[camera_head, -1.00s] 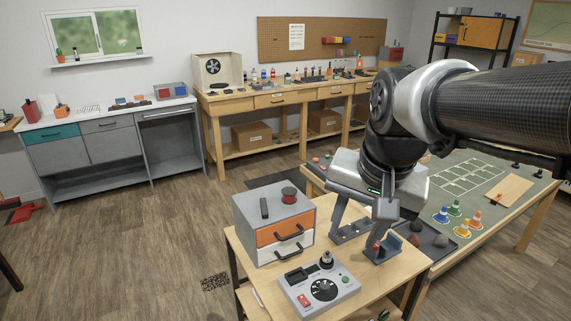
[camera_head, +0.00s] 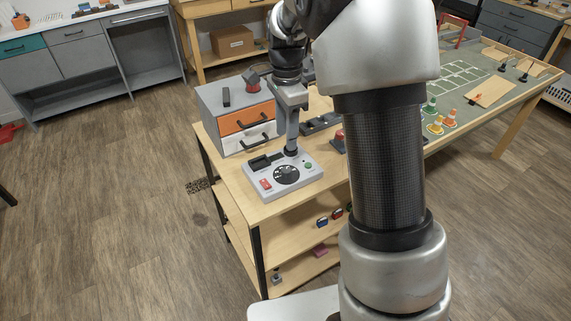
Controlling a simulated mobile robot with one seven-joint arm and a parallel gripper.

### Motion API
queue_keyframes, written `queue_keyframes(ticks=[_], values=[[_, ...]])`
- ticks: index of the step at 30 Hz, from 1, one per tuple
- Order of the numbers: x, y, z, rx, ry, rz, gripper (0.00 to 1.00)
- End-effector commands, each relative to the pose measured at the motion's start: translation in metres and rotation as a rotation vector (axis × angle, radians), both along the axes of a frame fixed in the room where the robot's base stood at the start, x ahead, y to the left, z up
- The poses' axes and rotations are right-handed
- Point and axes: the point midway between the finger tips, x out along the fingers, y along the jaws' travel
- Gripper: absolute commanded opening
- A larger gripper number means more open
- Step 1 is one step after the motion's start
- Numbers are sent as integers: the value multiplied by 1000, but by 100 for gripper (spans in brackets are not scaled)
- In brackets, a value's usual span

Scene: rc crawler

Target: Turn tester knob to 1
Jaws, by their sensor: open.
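The grey tester (camera_head: 309,180) lies on the wooden side table. It has a round black dial (camera_head: 287,176) with pale marks too small to read, a red switch (camera_head: 265,184), a green button (camera_head: 308,165) and a dark slot at the back left. My gripper (camera_head: 291,151) points down over the tester's back edge, just behind the dial. It is seen nearly edge-on, its jaws open. It covers the tester's upright dark post, and I cannot tell whether it touches it.
A grey drawer box (camera_head: 210,108) with orange and white drawers stands close behind the tester on the side table (camera_head: 238,183). A green-topped table (camera_head: 450,95) with small cones is at right. My arm covers much of the middle right.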

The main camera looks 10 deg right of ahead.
Motion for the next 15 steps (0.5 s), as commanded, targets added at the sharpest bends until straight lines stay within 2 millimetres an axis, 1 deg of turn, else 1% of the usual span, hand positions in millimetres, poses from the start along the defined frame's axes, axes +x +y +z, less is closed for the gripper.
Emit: queue_keyframes(ticks=[1, 9, 15], values=[[-1, 0, -14, 0, 4, 0, 41], [-1, 0, -72, 0, 4, 2, 41], [-1, -1, -104, 0, 2, 1, 41]])
